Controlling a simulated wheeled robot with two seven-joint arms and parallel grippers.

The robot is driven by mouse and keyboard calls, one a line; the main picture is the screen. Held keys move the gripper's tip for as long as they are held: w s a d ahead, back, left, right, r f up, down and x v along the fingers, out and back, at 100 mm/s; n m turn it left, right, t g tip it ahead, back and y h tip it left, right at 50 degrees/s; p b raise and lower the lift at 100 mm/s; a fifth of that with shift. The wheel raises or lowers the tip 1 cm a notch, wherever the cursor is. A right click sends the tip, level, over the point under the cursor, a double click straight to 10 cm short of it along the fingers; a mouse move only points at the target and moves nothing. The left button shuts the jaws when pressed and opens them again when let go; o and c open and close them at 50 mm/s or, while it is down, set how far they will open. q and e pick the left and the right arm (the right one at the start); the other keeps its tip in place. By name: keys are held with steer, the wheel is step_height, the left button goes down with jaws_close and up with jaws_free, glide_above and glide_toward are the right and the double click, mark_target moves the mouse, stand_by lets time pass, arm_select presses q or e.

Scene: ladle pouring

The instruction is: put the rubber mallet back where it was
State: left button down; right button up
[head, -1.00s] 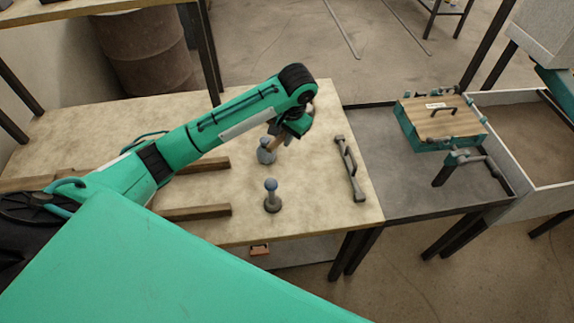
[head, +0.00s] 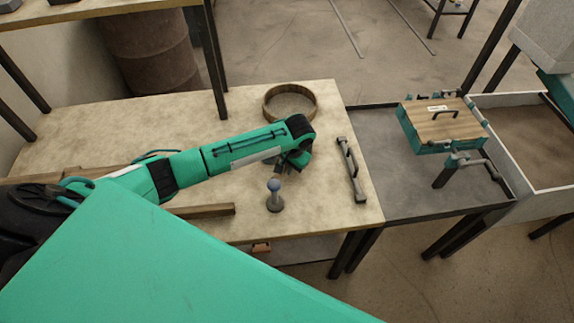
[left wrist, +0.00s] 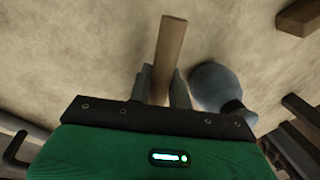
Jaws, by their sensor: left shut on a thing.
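My left gripper (head: 292,163) is low over the table's right part, behind the blue-knobbed tool, and its fingers are hard to see in the head view. In the left wrist view the gripper (left wrist: 164,88) is shut on a wooden handle (left wrist: 168,50), taken as the rubber mallet's. The handle sticks out past the fingers; the mallet's head is hidden. A rounded blue-grey thing (left wrist: 213,85) is close to the right finger; I cannot tell if they touch. The upright blue-knobbed tool (head: 274,195) stands on the table just in front of the gripper.
A wooden hoop (head: 290,102) lies behind my arm. A grey bar handle (head: 351,170) lies near the table's (head: 235,108) right edge. A wooden strip (head: 205,210) lies left of the knobbed tool. The table's back middle is clear.

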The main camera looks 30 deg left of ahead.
arm_select(q)
steer(key=c, duration=1.3)
jaws_free()
steer(key=shift+f, duration=0.1)
step_height(320, 180, up, 12)
steer(key=d+b, duration=0.1)
steer(key=d, duration=0.1)
steer(key=shift+s+d+b, duration=0.15)
steer(key=shift+d+b, duration=0.05)
steer(key=shift+b, duration=0.1)
